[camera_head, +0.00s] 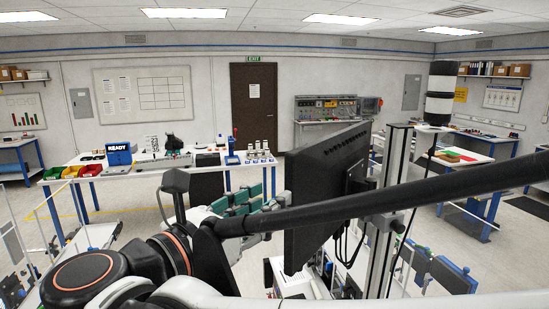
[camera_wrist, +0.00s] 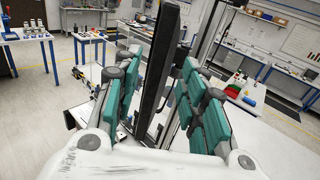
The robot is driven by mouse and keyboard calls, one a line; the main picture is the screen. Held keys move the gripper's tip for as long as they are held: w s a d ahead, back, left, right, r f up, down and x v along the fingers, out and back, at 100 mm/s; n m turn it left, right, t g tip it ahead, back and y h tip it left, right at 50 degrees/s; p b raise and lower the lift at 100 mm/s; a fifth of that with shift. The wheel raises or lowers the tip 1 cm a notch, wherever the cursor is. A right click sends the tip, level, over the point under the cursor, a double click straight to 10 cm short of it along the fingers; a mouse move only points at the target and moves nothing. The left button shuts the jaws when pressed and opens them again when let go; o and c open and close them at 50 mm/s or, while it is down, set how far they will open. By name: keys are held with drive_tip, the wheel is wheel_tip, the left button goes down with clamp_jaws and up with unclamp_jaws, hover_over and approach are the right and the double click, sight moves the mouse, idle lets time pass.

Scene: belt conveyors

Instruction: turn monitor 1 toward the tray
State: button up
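Monitor 1, taken to be the black flat screen (camera_head: 325,190), hangs on a bracket fixed to an upright aluminium post (camera_head: 388,215). It is seen obliquely, partly from behind. My gripper (camera_head: 242,205), with green finger pads, is left of the monitor in the head view, partly hidden by my arm. In the wrist view the monitor (camera_wrist: 158,65) stands almost edge-on between the two fingers of my gripper (camera_wrist: 160,75). The fingers are spread around it, with a visible gap on the right side; contact on the left cannot be told. I cannot clearly pick out the tray.
A workbench (camera_head: 135,172) with colored bins (camera_head: 72,171) stands at the back left. A stack light (camera_head: 440,92) rises right of the post. Another bench (camera_head: 470,158) stands at the right. Cables (camera_head: 345,245) hang below the monitor. Floor is open at the far right.

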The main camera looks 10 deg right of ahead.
sight(304, 179)
drive_tip(key=p+x, duration=0.1)
drive_tip(key=x, duration=0.7)
drive_tip(key=p+x, duration=0.1)
drive_tip(key=x, duration=0.3)
drive_tip(key=shift+w+d+r+p, duration=0.2)
drive_tip(key=shift+r+p, duration=0.05)
drive_tip(key=shift+p, duration=0.1)
clamp_jaws()
